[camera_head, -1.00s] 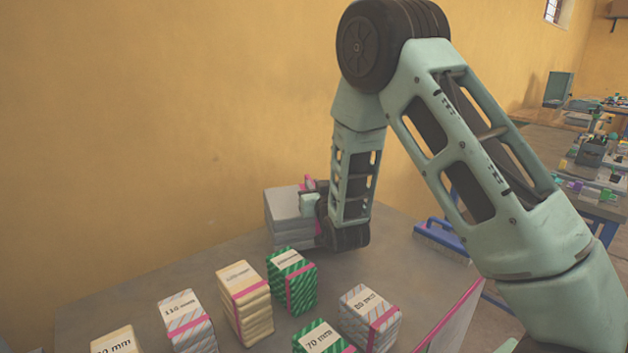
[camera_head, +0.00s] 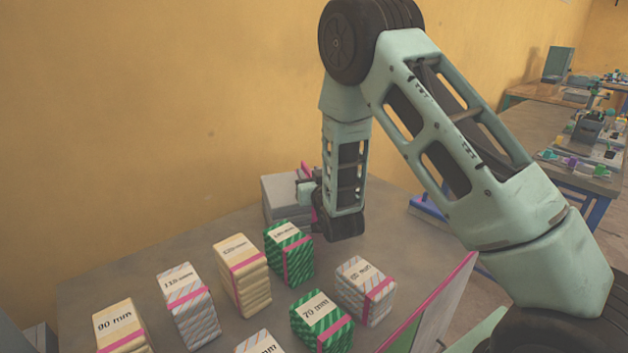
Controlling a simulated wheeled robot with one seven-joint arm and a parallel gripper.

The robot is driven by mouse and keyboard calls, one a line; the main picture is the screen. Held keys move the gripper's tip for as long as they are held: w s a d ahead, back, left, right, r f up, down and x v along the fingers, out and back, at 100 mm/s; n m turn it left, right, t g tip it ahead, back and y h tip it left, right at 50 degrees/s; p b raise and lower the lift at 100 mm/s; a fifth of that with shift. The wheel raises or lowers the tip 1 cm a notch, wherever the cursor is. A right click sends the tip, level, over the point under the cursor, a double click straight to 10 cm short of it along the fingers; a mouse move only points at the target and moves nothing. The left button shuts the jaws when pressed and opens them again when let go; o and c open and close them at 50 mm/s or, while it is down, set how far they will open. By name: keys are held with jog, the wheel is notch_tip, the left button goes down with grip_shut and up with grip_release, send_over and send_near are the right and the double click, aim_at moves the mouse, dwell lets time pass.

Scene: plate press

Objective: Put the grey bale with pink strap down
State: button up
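The grey bale with a pink strap (camera_head: 281,192) is at the back of the grey table, near the yellow wall. Its pink strap shows only in part, beside my gripper. My gripper (camera_head: 308,192) is at the bale's right side, and the wrist hides that side. The fingers are mostly hidden, so I cannot tell whether they are closed on the bale. I also cannot tell whether the bale's underside touches the table (camera_head: 215,228).
Several strapped bales stand in front: a green striped one (camera_head: 289,252) nearest the grey bale, a cream one (camera_head: 243,274), and a pale striped one (camera_head: 364,290). The table's pink-trimmed right edge is close to the arm. Bare tabletop lies to the left.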

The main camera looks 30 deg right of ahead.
jog(key=s+a+p, duration=0.2)
jog(key=s, duration=0.9)
jog(key=shift+s+a, duration=0.15)
jog(key=shift+s, duration=0.15)
